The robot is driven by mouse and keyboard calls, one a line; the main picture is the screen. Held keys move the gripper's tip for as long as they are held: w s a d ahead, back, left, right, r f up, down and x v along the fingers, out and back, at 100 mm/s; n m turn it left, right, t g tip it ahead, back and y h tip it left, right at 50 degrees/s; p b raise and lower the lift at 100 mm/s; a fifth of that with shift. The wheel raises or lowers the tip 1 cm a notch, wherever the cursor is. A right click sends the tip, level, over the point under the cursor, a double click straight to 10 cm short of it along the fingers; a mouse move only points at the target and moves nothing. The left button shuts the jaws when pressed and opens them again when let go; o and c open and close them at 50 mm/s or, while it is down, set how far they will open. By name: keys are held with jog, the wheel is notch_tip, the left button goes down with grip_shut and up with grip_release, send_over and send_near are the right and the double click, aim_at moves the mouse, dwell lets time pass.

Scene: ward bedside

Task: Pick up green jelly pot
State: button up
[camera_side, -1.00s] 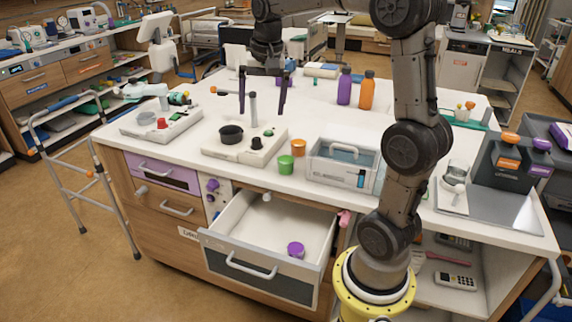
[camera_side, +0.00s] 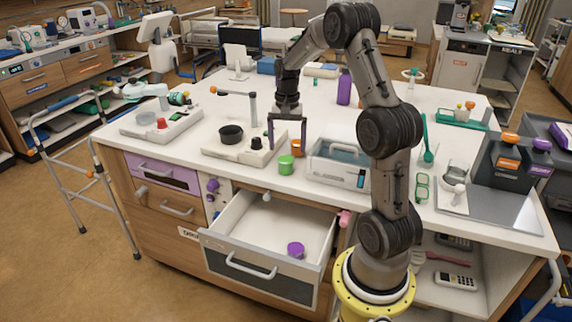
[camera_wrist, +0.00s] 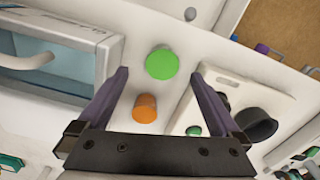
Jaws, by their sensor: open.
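The green jelly pot (camera_side: 286,165) stands on the white worktop near its front edge, above the open drawer. In the wrist view the green jelly pot (camera_wrist: 162,63) shows from above, just beyond the fingertips and roughly centred between them. My gripper (camera_side: 288,146) is open and empty, pointing down above and slightly behind the pot. In the wrist view my gripper (camera_wrist: 160,75) shows its two fingers spread to either side. An orange pot (camera_wrist: 145,108) stands close behind the green one, between the fingers in that view; the orange pot (camera_side: 298,148) is partly hidden in the side view.
A clear-lidded box (camera_side: 338,165) stands close right of the pots. A white device with a black bowl (camera_side: 231,134) stands close left. The open drawer (camera_side: 275,232) below holds a purple pot (camera_side: 295,249). A purple bottle (camera_side: 344,87) stands further back.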

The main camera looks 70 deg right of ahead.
aim_at(286, 156)
jog(key=shift+w+d+f, duration=0.1)
jog(key=shift+w+f, duration=0.05)
jog(key=shift+f, duration=1.2)
jog(key=shift+w+d+f, duration=0.1)
jog(key=shift+f, duration=1.25)
jog(key=shift+c, duration=0.2)
jog(key=c, duration=1.3)
jog(key=shift+c, duration=0.2)
jog(key=shift+r, duration=0.15)
